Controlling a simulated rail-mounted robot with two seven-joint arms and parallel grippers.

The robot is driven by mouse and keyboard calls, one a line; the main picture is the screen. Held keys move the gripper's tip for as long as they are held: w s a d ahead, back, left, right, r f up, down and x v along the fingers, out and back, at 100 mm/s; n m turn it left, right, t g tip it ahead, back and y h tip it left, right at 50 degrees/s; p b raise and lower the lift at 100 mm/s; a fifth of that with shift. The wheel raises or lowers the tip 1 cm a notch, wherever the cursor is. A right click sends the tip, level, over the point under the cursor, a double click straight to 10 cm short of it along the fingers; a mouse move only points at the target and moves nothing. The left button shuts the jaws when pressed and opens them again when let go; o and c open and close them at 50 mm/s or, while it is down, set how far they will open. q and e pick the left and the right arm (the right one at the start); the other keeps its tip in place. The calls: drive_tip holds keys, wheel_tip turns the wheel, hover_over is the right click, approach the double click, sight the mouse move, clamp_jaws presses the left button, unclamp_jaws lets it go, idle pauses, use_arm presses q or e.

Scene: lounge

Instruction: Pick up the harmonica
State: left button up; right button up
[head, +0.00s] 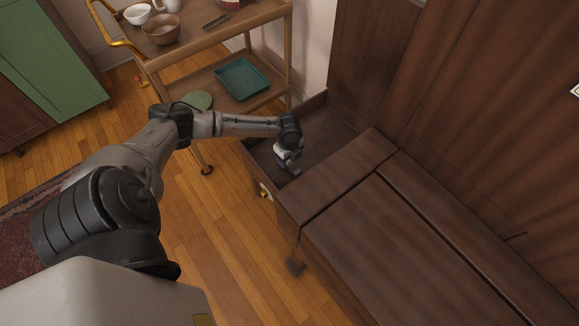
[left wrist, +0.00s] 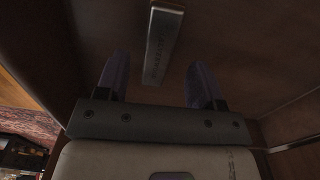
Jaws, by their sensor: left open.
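The harmonica (left wrist: 163,42) shows in the left wrist view as a narrow, grey metallic bar with markings along its side. It lies on the dark wooden floor of a compartment, beyond and between my fingertips. In the head view my left gripper (head: 288,165) reaches down into the open compartment (head: 322,130) at the end of the dark wooden bench. The harmonica cannot be made out in the head view. My right gripper is not in view.
The compartment's walls stand close around my left gripper. The closed bench top (head: 385,235) lies to its right. A wooden trolley (head: 215,72) with bowls, a teal tray (head: 243,78) and a green plate (head: 198,100) stands behind. A tall dark panel (head: 480,110) rises at right.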

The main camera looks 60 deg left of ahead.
sight(288, 162)
use_arm(q)
wheel_tip(288, 162, down, 4)
drive_tip(key=shift+s+r+b, duration=0.1)
drive_tip(key=shift+r+b, duration=0.05)
drive_tip(key=shift+b, duration=1.1)
drive_tip(key=shift+c, duration=0.3)
drive_tip(key=c, duration=1)
drive_tip(key=shift+o, duration=0.2)
drive_tip(key=shift+r, duration=0.15)
